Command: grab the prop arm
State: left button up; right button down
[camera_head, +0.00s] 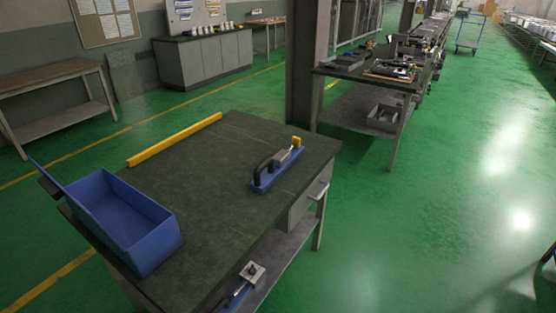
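A blue fixture (277,171) lies on the dark worktable (215,190), near its right side. It carries a black arched handle (263,171), a grey block (282,157) and a yellow piece (296,141) at its far end. I cannot tell for sure which part is the prop arm. A small grey plate with a dark knob (252,271) and a blue and black piece beside it show at the bottom edge, partly cut off. I cannot clearly make out either of my grippers, and nothing is seen touching the fixture.
An open blue bin (152,250) stands on the table's left side. A yellow bar (175,139) runs along the far edge. A drawer with a handle (318,192) is under the right side. The table middle is clear. A pillar (305,65) and another bench (346,75) stand behind.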

aim_at(277, 165)
jog(key=i+l, duration=0.15)
jog(key=l, duration=0.25)
jog(key=i+l+u, duration=0.1)
jog(key=l, duration=0.25)
jog(key=i+l, duration=0.25)
jog(key=l, duration=0.15)
jog(key=i+l, duration=0.15)
jog(key=l, duration=0.25)
jog(key=i+l+u, duration=0.1)
jog(key=l, duration=0.25)
jog(key=i+l, duration=0.2)
jog(key=l, duration=0.25)
jog(key=i+l+u, duration=0.1)
jog(key=l, duration=0.3)
jog(key=i, duration=0.05)
